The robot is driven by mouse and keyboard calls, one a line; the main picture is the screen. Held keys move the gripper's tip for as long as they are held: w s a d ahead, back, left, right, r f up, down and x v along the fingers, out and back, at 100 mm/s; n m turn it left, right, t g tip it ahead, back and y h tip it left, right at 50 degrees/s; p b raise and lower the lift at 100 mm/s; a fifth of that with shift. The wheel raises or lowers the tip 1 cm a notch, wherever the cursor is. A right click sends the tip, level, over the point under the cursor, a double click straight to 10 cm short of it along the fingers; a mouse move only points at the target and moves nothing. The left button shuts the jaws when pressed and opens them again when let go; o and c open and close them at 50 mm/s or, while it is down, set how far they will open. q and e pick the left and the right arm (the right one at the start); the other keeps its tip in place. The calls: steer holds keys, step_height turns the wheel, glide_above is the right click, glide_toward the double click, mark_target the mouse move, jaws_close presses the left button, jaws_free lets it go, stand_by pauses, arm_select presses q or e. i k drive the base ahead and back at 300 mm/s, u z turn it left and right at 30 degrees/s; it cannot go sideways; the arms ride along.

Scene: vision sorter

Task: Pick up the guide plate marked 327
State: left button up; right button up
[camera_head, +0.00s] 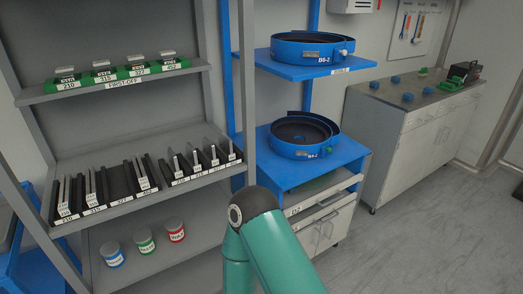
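Thin pale guide plates stand upright in two black slotted racks on the middle shelf of the grey shelving. The left rack (118,188) has number labels along its front edge; plates stand at its left end and toward its right end. The right rack (205,171) holds several plates, each above a front label. One plate (214,156) stands above a label that seems to read 327, second from the right; the small print is hard to read. A teal arm of mine with a black joint rises from the bottom centre. Neither gripper is in view.
A green block row (116,76) labelled FIRST-OFF sits on the top shelf. Blue, green and red tins (145,240) stand on the lower shelf. Blue bowl feeders (304,134) stand right of the shelving. A grey bench (415,94) is farther right, with open floor before it.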

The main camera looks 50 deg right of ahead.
mark_target(209, 153)
steer(key=z, duration=0.35)
steer(key=i, duration=1)
